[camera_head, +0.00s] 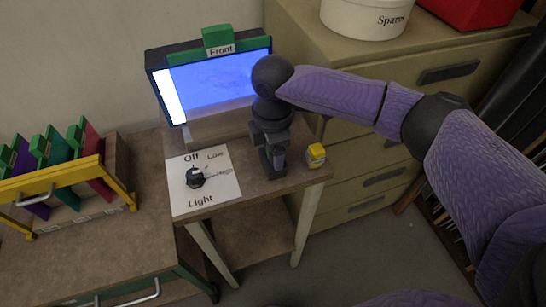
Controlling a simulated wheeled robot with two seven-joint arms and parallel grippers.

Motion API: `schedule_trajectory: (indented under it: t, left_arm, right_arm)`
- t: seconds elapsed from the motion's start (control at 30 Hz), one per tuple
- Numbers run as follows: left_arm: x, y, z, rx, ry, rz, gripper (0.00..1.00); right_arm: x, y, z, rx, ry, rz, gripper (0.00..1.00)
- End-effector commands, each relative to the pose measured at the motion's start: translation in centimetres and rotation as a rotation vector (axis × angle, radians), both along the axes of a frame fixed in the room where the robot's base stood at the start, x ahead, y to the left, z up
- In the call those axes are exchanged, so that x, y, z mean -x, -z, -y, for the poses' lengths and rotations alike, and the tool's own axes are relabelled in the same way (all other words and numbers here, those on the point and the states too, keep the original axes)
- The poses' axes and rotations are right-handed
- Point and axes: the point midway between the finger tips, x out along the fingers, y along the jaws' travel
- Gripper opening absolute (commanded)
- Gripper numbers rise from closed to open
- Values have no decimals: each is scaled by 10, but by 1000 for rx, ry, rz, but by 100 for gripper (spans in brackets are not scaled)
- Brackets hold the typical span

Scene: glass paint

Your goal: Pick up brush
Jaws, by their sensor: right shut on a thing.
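My right gripper (273,170) comes down from above at the right front part of the small wooden table (250,195). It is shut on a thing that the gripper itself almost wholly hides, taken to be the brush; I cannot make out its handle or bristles. Its fingers are at or just above the table top. My left gripper is not in view.
A small yellow-and-grey block (316,155) stands close to the right of the gripper. A lit panel marked Front (215,80) stands behind. A light-switch card with a black knob (195,177) lies left. A yellow rack (75,190) holds coloured panels. Drawers (380,150) stand right.

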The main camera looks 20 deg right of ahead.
Motion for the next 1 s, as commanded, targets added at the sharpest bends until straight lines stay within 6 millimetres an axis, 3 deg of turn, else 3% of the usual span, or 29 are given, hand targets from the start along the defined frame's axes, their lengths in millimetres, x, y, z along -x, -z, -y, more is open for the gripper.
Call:
schedule_trajectory:
  t: [0.23, 0.5, 0.6, 0.9, 0.93, 1.0]
  left_arm:
    - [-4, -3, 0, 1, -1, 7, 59]
    - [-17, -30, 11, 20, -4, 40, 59]
    - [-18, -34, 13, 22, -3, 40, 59]
    - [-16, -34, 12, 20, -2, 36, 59]
    - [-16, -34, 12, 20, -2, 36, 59]
    - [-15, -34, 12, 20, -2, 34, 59]
  right_arm:
    - [0, -7, 0, -1, 0, 1, 13]
    - [-1, -78, 0, -1, 0, 4, 13]
    - [-1, -94, 0, -1, 0, 3, 13]
    - [0, -100, 0, -1, 0, 0, 13]
    - [0, -100, 0, -1, 0, 0, 71]
    - [0, -100, 0, -1, 0, 0, 56]
